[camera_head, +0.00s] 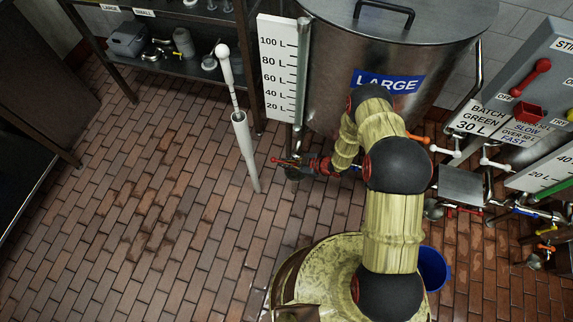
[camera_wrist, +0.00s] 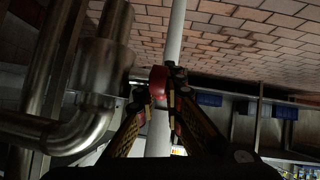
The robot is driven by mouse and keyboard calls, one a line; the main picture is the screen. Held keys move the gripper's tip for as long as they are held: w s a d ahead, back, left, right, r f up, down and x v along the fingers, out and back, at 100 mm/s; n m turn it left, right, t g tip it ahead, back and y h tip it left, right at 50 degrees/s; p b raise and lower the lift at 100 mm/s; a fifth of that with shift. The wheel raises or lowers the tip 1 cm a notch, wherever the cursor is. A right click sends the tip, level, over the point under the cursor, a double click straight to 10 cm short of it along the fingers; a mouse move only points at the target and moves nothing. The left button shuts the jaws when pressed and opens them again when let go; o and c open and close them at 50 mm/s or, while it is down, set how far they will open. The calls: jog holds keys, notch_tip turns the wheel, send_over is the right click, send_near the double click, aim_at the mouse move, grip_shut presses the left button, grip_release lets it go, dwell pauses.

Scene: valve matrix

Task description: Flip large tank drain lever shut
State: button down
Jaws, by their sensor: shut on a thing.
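The large metal tank (camera_head: 333,60) with the blue LARGE label stands at the top right in the head view. Its red drain lever (camera_head: 285,160) sticks out to the left, low beneath the tank. My gripper (camera_head: 312,165) is at the lever, and my arm covers part of the drain. In the wrist view a red piece (camera_wrist: 157,82), seemingly the lever, sits between the fingertips of my gripper (camera_wrist: 160,92). The fingers are closed on it. The valve body is mostly hidden, so I cannot tell the lever's exact angle.
A white pole-like object (camera_head: 243,150) stands left of the drain. A volume scale (camera_head: 280,75) is on the tank's left. A shelf (camera_head: 175,75) is at the upper left, and pipes and panels crowd the right. A blue bucket (camera_head: 433,268) stands behind my arm. The left floor is clear.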

dwell(0.3)
jog(key=c, duration=2)
grip_release()
jog(key=shift+o, duration=0.6)
jog(key=shift+d+r, duration=0.1)
jog(key=v, duration=1.1)
jog(key=shift+s+d+r, duration=0.2)
jog(key=shift+d, duration=0.05)
